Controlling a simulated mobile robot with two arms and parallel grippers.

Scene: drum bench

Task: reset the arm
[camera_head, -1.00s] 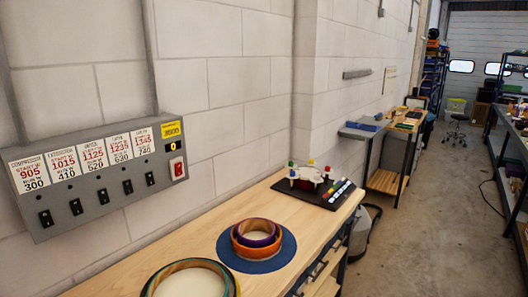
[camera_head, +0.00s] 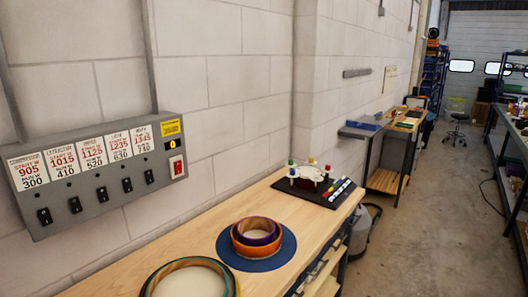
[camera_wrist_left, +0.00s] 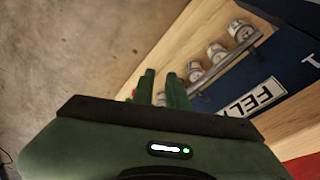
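My left gripper (camera_wrist_left: 162,82) shows in the left wrist view as two green fingers with a gap between them. It is open, with nothing clearly held, though the space low between the fingers is dark. Its fingertips point toward the wooden edge of a bench unit (camera_wrist_left: 198,28). Neither gripper shows in the head view, and my right gripper is in no frame.
A wooden bench (camera_head: 180,245) along the wall carries coloured rings (camera_head: 257,236) on a blue disc, a large ring (camera_head: 232,280) and a black device (camera_head: 325,189). A grey switch panel (camera_head: 95,175) hangs above. The floor aisle (camera_head: 425,220) is clear.

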